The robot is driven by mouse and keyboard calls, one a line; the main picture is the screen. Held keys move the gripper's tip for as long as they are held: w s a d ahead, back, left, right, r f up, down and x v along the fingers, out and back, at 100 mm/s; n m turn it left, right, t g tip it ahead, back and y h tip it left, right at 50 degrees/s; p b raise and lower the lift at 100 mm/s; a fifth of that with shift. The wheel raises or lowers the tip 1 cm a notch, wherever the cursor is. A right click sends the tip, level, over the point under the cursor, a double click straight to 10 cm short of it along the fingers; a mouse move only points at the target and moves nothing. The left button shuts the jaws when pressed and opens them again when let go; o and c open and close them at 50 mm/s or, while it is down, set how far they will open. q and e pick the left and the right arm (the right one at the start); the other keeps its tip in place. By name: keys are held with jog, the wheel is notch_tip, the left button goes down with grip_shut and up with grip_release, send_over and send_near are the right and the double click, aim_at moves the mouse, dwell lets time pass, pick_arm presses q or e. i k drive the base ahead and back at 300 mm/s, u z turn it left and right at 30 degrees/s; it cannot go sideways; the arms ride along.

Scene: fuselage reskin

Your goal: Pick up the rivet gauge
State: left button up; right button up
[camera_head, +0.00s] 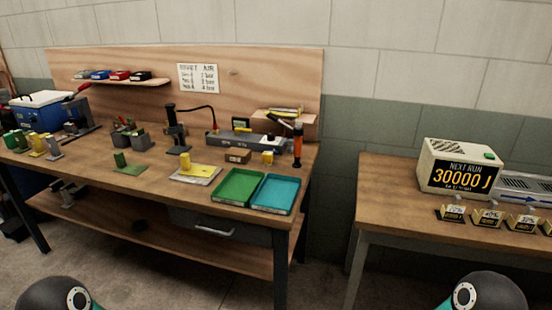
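I cannot tell for sure which object is the rivet gauge. Candidates stand small on the long wooden workbench (168,197): a yellow block on a pale plate (195,175), a green block on a green base (129,165), a small brown box (237,156) and a small yellow piece (267,157). Neither gripper is in view. Only rounded dark parts of my own arms show at the bottom left and bottom right, well short of the bench.
A green tray (240,188) and a teal tray (274,194) lie at the bench's front right. An orange-and-black tool (298,146) stands behind them. A gap separates the bench from a right table (390,195) bearing a display box (461,168) reading "30000 J" and several small cards.

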aim_at(267, 156)
jog(key=i, duration=0.85)
jog(key=u, duration=0.05)
